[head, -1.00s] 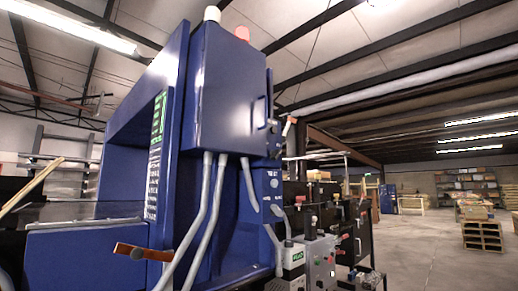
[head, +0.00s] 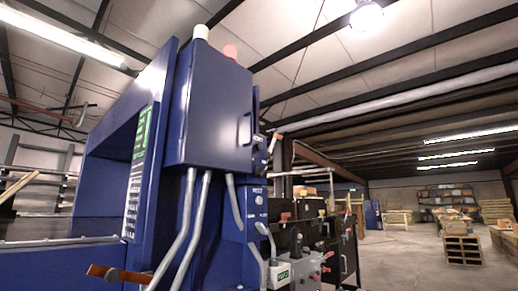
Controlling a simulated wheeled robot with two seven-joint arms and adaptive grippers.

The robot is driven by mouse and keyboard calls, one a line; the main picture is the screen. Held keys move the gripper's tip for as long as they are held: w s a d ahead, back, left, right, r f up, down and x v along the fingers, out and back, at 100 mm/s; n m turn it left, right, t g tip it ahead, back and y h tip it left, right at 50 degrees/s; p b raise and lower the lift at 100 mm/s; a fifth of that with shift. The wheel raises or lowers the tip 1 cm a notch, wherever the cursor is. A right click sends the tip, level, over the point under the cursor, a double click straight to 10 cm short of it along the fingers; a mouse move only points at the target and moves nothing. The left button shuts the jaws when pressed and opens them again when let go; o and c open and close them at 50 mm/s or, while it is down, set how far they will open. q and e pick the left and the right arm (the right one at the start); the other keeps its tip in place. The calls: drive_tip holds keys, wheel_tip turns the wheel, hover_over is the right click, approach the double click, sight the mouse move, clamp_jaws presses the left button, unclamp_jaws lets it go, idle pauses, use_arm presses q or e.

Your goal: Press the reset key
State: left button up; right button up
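A tall blue detector machine (head: 145,110) fills the left and middle of the head view. A blue control cabinet (head: 211,108) is mounted on it, with grey conduits (head: 190,225) below. A small blue box (head: 257,206) with a pale label (head: 257,190) sits below. The label is too small to read surely, and I cannot tell which part is the reset key. Neither of my grippers shows in this view.
A grey box with knobs (head: 308,270) and a green-labelled box (head: 280,275) stand low right of the cabinet. Open concrete floor (head: 395,255) and stacked pallets (head: 461,249) lie to the right.

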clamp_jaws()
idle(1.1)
